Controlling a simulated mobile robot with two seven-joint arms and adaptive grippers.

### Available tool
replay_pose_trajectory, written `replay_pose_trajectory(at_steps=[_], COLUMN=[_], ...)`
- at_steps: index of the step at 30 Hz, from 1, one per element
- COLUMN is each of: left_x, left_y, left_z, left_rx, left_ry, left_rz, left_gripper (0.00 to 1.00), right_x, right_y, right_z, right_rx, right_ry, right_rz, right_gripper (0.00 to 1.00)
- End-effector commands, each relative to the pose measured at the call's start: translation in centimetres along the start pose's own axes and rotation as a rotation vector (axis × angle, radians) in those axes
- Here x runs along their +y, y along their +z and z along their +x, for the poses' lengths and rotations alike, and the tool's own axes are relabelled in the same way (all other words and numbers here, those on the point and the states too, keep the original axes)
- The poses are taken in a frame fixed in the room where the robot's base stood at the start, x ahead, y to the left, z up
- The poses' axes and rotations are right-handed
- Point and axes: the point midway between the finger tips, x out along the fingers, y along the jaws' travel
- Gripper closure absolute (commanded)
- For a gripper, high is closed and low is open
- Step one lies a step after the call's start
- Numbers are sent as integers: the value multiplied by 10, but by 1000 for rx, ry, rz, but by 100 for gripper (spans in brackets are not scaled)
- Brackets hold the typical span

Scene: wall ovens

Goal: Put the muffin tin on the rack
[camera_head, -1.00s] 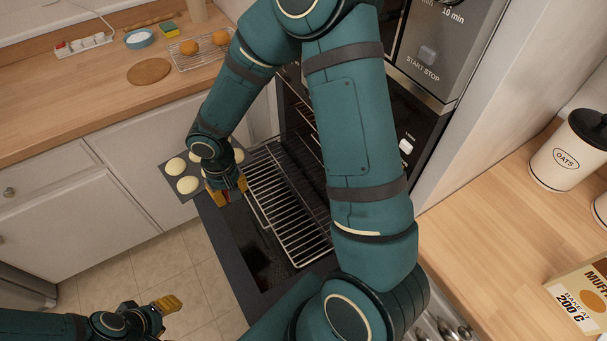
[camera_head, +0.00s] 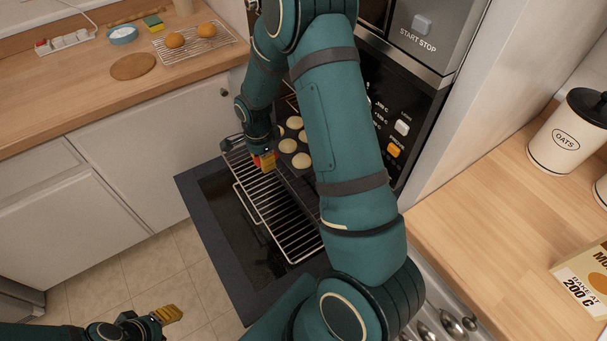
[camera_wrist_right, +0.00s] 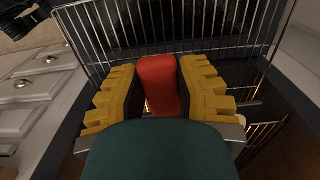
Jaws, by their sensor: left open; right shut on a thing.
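The muffin tin (camera_head: 301,145), dark with several pale round fillings, is at the oven opening above the inner part of the wire rack (camera_head: 262,190). My right arm hides part of it, and I cannot tell whether it touches the rack. My right gripper (camera_head: 265,163) is at the tin's left edge, shut on a red grip that moves with the tin. In the right wrist view the red grip (camera_wrist_right: 158,84) sits between the yellow fingers, with rack wires beyond. My left gripper (camera_head: 168,314) is open and empty at the lower left, away from the tin.
The oven door (camera_head: 205,207) is folded down below the pulled-out rack. The oven control panel (camera_head: 405,120) is right of my arm. A left counter holds buns on a cooling rack (camera_head: 195,42). A right counter holds an oats canister (camera_head: 565,140) and a muffin box (camera_head: 585,285).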

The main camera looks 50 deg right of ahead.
Motion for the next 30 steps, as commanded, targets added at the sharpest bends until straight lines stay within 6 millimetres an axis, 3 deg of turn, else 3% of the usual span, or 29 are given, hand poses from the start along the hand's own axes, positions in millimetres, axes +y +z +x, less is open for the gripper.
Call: replay_pose_trajectory(at_steps=[5,18,30], left_x=[-2,-8,-10], left_y=[2,1,0], left_z=[4,21,26], left_rx=[-3,1,5], left_ry=[0,0,0], left_rz=[1,3,3], left_gripper=[53,53,53], right_x=[-1,-1,-1], right_y=[-4,-4,-4], right_z=[19,117,150], right_rx=[3,1,1], right_ry=[1,-1,-2], right_rz=[37,33,32], right_gripper=[100,100,100])
